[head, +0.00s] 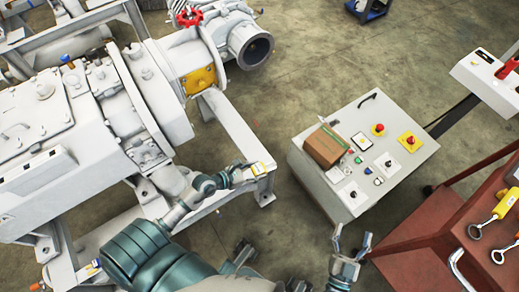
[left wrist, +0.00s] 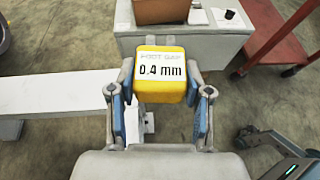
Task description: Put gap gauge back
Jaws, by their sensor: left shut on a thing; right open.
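The gap gauge (left wrist: 160,87) is a yellow block with a white label that reads 0.4 mm. My left gripper (head: 248,173) is shut on it, with one blue-padded finger on each side in the left wrist view. In the head view the gauge (head: 259,168) shows small and yellow at the fingertips, over the end of the vacuum machine's pale frame. My right gripper (head: 351,241) is open and empty, between the control cabinet and my body. The gauge's storage place cannot be made out.
A control cabinet (head: 310,172) with buttons and a brown box (head: 337,147) stands right of the left gripper. A red tool cart (head: 418,265) with yellow-handled wrenches (head: 507,203) is at far right. The vacuum machine (head: 75,110) fills the left. Floor shows between machine and cabinet.

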